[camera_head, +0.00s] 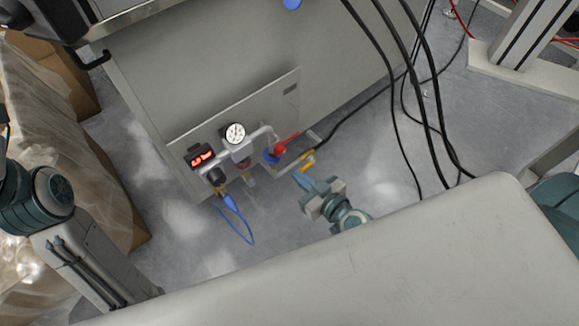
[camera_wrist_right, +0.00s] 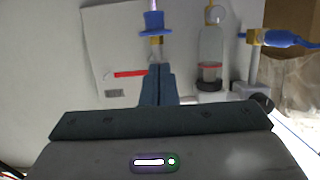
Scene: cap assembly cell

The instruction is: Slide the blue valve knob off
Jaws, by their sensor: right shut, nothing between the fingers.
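The blue valve knob (camera_head: 270,158) sits on the pipework at the lower front of the grey cabinet, beside a red knob (camera_head: 280,149). In the right wrist view the blue knob (camera_wrist_right: 153,22) shows above the fingertips, on a brass fitting (camera_wrist_right: 156,46). My right gripper (camera_head: 301,176) is to the right of and below the knob in the head view, apart from it. Its fingers (camera_wrist_right: 157,72) are shut together with nothing between them. My left arm shows at the left of the head view, but its gripper is out of view.
A white gauge (camera_head: 235,133), a red-lit display (camera_head: 202,156) and a blue hose (camera_head: 236,231) are left of the knob. A red lever (camera_head: 291,139) and a yellow part (camera_head: 307,162) are close by. Black cables (camera_head: 410,80) hang at the right. Wrapped boxes (camera_head: 85,160) stand left.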

